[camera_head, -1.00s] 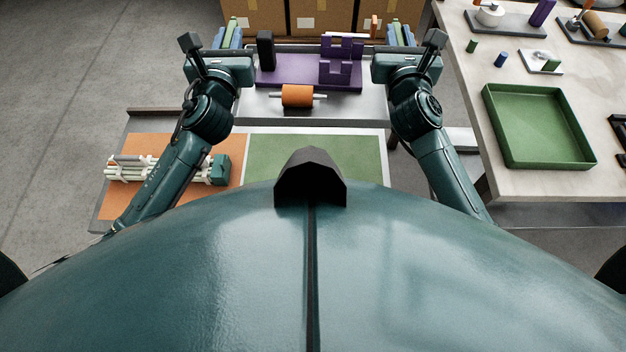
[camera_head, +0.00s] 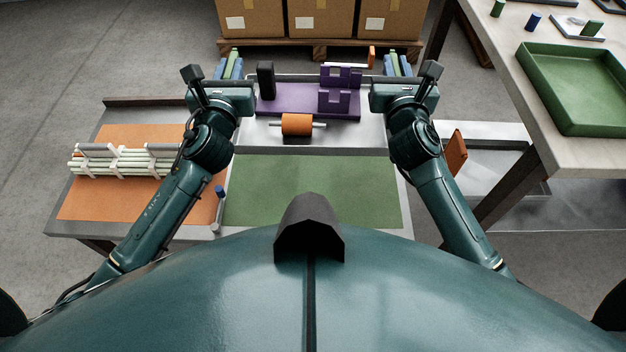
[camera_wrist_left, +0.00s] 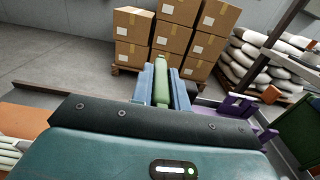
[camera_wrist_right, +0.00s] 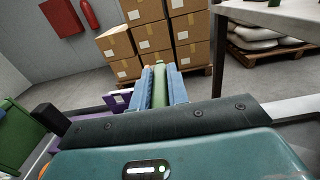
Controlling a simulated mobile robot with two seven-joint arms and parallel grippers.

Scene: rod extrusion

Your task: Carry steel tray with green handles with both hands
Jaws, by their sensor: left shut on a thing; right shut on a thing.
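The steel tray (camera_head: 350,135) is in the middle of the head view, between my two arms. It carries a purple fixture (camera_head: 285,100) with upright notched blocks, a black upright block (camera_head: 265,78) and an orange roller (camera_head: 297,124) on a pale rod. My left gripper (camera_head: 231,64) is shut on the left green handle (camera_wrist_left: 161,88); its blue fingers flank it in the left wrist view. My right gripper (camera_head: 397,65) is shut on the right green handle (camera_wrist_right: 159,88), also between blue fingers. The tray looks about level; its underside is hidden.
A table with an orange mat (camera_head: 110,200) and a green mat (camera_head: 315,190) lies in front of me; a rack of pale rods (camera_head: 125,160) is on its left. A table with a green bin (camera_head: 585,90) stands at right. Cardboard boxes (camera_head: 320,18) stand on a pallet behind.

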